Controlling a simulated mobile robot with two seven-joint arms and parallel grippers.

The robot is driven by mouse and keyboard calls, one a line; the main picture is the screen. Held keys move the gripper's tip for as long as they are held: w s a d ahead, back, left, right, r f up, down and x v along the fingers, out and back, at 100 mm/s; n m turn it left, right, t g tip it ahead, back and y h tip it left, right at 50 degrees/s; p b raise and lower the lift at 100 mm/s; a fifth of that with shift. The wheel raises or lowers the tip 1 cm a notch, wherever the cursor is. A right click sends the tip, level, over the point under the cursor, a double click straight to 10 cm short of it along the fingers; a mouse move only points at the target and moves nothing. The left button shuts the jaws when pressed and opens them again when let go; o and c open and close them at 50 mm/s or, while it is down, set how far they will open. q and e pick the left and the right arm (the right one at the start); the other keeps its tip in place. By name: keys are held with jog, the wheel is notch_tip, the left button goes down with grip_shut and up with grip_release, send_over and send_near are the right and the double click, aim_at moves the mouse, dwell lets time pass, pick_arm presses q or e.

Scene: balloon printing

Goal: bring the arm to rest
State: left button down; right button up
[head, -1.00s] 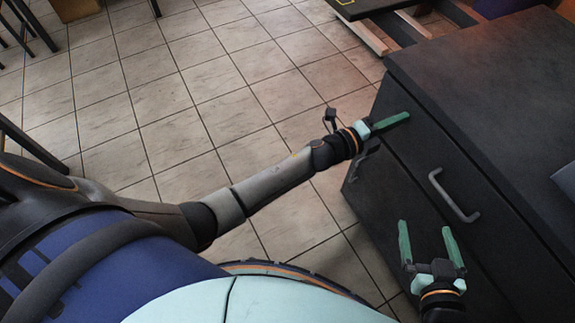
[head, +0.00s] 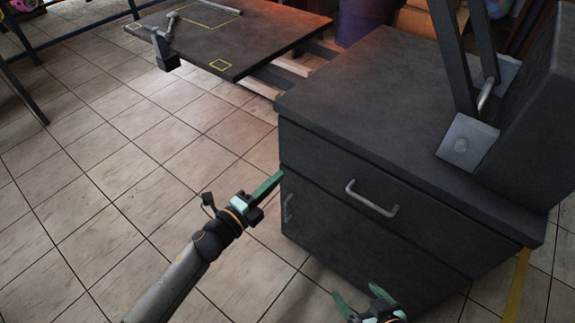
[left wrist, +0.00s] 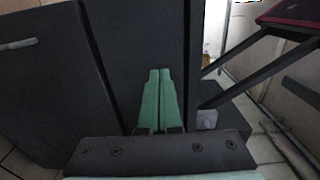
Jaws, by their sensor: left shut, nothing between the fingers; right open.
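My left gripper (head: 268,187) reaches in from the lower left in the head view. Its green fingers are shut together with nothing between them, beside the left edge of a dark cabinet (head: 340,162). In the left wrist view the shut fingers (left wrist: 158,98) point at the dark cabinet side (left wrist: 115,60). My right gripper (head: 360,300) is at the bottom edge of the head view, in front of the cabinet. Its fingers are spread open and empty, and its arm is out of frame.
The cabinet drawer is shut, with a metal handle (head: 372,200). A dark machine with a bracket (head: 467,142) stands on the cabinet top at right. A dark board with yellow marks (head: 190,45) extends at the back. Tiled floor (head: 110,180) is clear at left.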

pick_arm(q)
jog(key=s+a+f+n+g+y, duration=0.2)
jog(key=s+a+f+n, duration=0.15)
jog(key=s+n, duration=0.4)
jog(key=s+a+f+n+g+y, duration=0.2)
jog(key=s+a+f+n+y, duration=0.15)
jog(key=s+n, duration=0.4)
jog(key=s+a+f+n+g+y, duration=0.2)
jog(key=s+f+n, duration=0.2)
jog(key=s+n, duration=0.35)
notch_tip(320, 180, up, 14)
jog(key=a+p, duration=0.2)
jog(key=p, duration=1.7)
jog(key=shift+s+a+r+n+t+y, duration=0.2)
jog(key=shift+s+a+n+t+y, duration=0.05)
jog(key=shift+s+n+t+y, duration=0.15)
pick_arm(e)
notch_tip(320, 180, up, 14)
jog(key=s+d, duration=0.1)
jog(key=d, duration=0.1)
jog(key=shift+d+r+m+h, duration=0.2)
jog(key=shift+d+m+h, duration=0.1)
jog(key=shift+h, duration=0.1)
